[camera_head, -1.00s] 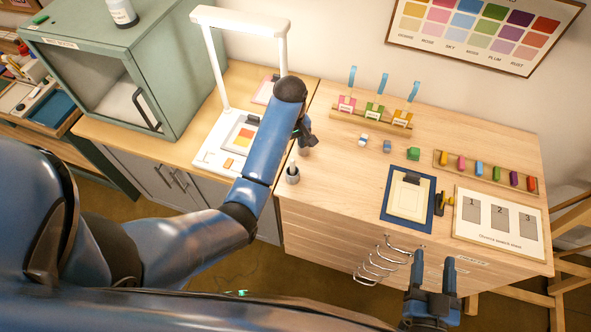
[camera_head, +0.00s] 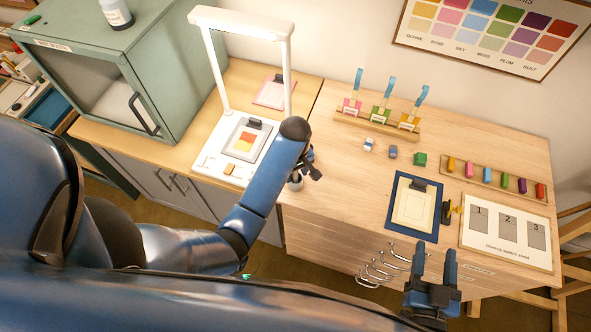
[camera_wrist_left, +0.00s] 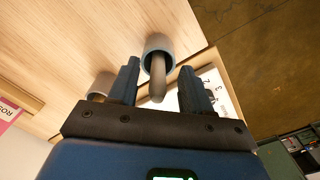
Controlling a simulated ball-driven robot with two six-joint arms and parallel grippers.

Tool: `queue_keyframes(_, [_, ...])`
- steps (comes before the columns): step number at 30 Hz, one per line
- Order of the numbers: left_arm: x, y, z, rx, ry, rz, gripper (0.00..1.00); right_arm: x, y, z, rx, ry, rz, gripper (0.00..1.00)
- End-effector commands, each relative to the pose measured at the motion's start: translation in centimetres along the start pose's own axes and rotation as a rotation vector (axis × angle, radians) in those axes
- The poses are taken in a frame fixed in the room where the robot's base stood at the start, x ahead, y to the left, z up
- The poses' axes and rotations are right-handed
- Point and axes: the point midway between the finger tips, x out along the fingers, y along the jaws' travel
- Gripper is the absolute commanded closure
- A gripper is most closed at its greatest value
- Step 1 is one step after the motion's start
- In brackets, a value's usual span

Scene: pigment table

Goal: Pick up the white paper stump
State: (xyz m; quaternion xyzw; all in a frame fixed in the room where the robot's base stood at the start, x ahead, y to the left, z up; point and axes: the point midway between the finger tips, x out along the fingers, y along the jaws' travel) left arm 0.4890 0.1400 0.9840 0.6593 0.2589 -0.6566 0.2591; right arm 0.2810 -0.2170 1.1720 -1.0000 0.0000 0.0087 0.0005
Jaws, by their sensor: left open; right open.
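The paper stump shows in the left wrist view as a greyish, shaded stick (camera_wrist_left: 157,86) standing out of a small grey cup (camera_wrist_left: 158,45). In the head view the cup (camera_head: 296,184) is at the left front edge of the wooden table, and my left gripper partly covers it and the stump. My left gripper (camera_head: 313,169) is open right at the cup. In the wrist view its fingers (camera_wrist_left: 160,68) are on either side of the stump, with gaps visible on both sides. My right gripper (camera_head: 435,256) is open and empty in front of the table.
A light stand (camera_head: 206,168) with a framed swatch is left of the cup. Small cubes, a rack of labelled tags (camera_head: 377,125), a row of coloured sticks, a blue-edged clipboard (camera_head: 391,215) and a numbered sheet (camera_head: 507,258) lie to the right. The table middle is clear.

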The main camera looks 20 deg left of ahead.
Motion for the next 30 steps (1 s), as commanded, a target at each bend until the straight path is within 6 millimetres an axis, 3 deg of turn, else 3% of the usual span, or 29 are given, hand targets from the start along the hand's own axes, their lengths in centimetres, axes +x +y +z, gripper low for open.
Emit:
queue_keyframes(11, [1.07, -0.40, 0.69, -0.001, 0.001, 0.000, 0.51, 0.01, 0.00, 0.00, 0.000, 0.000, 0.000, 0.43])
queue_keyframes(21, [1.04, -0.40, 0.68, -0.001, 0.000, 0.000, 1.00, 0.00, 0.00, 0.00, 0.000, 0.000, 0.000, 0.43])
queue_keyframes(30, [1.09, -0.40, 0.65, -0.002, 0.001, 0.000, 1.00, 0.01, 0.00, 0.02, 0.000, 0.000, 0.000, 0.43])
